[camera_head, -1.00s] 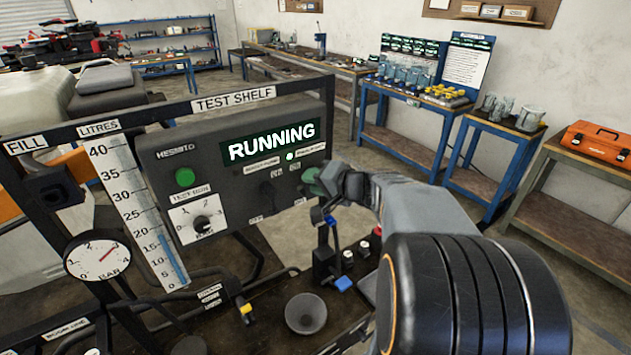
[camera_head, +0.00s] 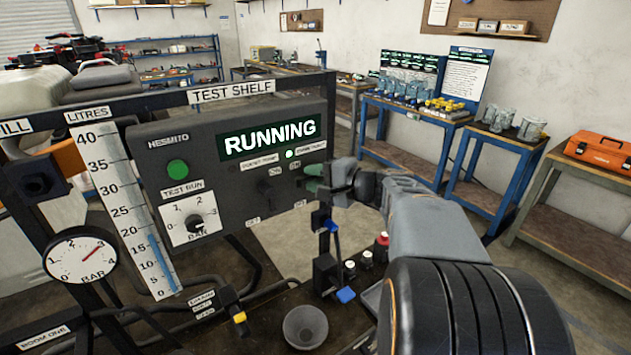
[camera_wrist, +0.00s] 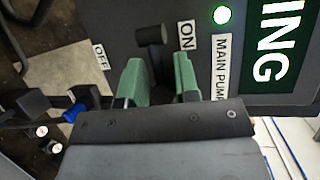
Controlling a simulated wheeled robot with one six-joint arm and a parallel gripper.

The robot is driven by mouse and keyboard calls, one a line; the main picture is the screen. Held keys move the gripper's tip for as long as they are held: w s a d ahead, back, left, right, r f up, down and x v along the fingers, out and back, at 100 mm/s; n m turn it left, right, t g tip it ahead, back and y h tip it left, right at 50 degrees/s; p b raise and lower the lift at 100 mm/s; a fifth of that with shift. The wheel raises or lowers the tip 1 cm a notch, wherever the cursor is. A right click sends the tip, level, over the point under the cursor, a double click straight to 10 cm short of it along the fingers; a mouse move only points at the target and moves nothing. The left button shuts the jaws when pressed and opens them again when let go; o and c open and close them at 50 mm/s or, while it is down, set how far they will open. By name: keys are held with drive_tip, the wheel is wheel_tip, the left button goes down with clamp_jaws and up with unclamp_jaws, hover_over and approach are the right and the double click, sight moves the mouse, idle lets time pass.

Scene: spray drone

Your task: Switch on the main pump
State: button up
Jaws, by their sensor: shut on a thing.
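The dark control panel (camera_head: 235,175) fills the middle of the head view, and its display (camera_head: 268,138) reads RUNNING. A small light (camera_head: 290,154) beside the MAIN PUMP label glows green; it also shows in the wrist view (camera_wrist: 221,15). My gripper (camera_head: 318,178) is at the panel's right side, below that label. In the wrist view, its green fingertips (camera_wrist: 158,78) stand on both sides of a dark stem with a black knob (camera_wrist: 150,35), between the ON and OFF labels. The fingers hide part of the switch; its exact position is unclear.
A booster pump switch (camera_head: 264,190) sits just left of my gripper. A green button (camera_head: 178,169), a dial (camera_head: 195,222), a pressure gauge (camera_head: 84,259) and a litre scale (camera_head: 125,210) are farther left.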

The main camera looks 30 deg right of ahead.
drive_tip(key=o, duration=0.6)
drive_tip(key=b+v, duration=0.1)
drive_tip(key=v, duration=1.3)
drive_tip(key=shift+w+f, duration=0.1)
drive_tip(key=s+a+f+n+g+h+p, duration=0.1)
drive_tip(key=s+a+f+g+h, duration=0.2)
drive_tip(key=f, duration=0.4)
drive_tip(key=a+f+n+g+h, duration=0.1)
drive_tip(key=f+g+h, duration=0.1)
drive_tip(key=f+g, duration=0.5)
drive_tip(key=a+n+h+p, duration=0.1)
drive_tip(key=a+n, duration=0.2)
drive_tip(key=a, duration=0.1)
drive_tip(key=s+a+n+h+p, duration=0.1)
drive_tip(key=a+n, duration=0.3)
drive_tip(key=a, duration=0.1)
drive_tip(key=a+f+n+h+p, duration=0.1)
drive_tip(key=a+n, duration=0.3)
drive_tip(key=shift+s+a, duration=0.2)
drive_tip(key=shift+s, duration=0.1)
